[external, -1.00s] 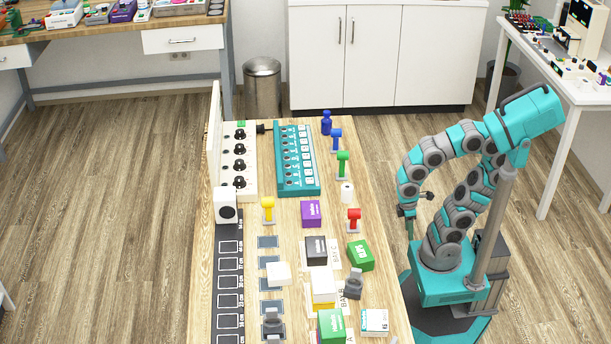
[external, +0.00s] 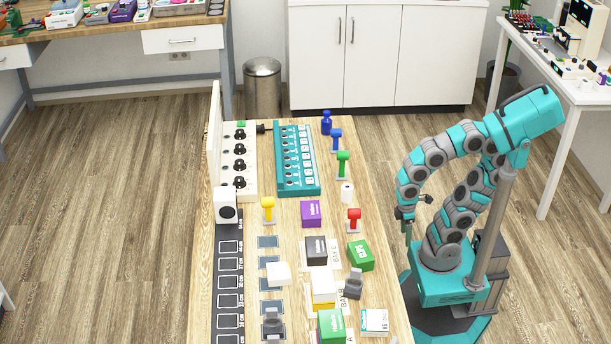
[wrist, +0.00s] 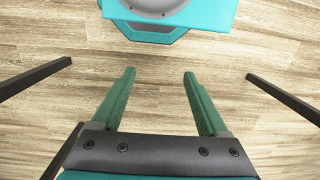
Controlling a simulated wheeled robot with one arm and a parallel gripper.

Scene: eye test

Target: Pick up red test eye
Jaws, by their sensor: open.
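The red test eye (external: 354,217) stands upright on a small grey base near the right edge of the wooden table (external: 385,290) in the external view. My gripper (external: 406,231) hangs off the table's right edge, to the right of the red test eye and apart from it. In the wrist view my gripper (wrist: 158,78) is open, with its two green fingers spread and only floor between them. The red test eye does not show in the wrist view.
Similar yellow (external: 267,207), green (external: 342,162) and blue (external: 336,139) pieces stand on the table. A white roll (external: 347,192) stands behind the red one, a purple box (external: 311,213) to its left, and a green box (external: 361,255) in front.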

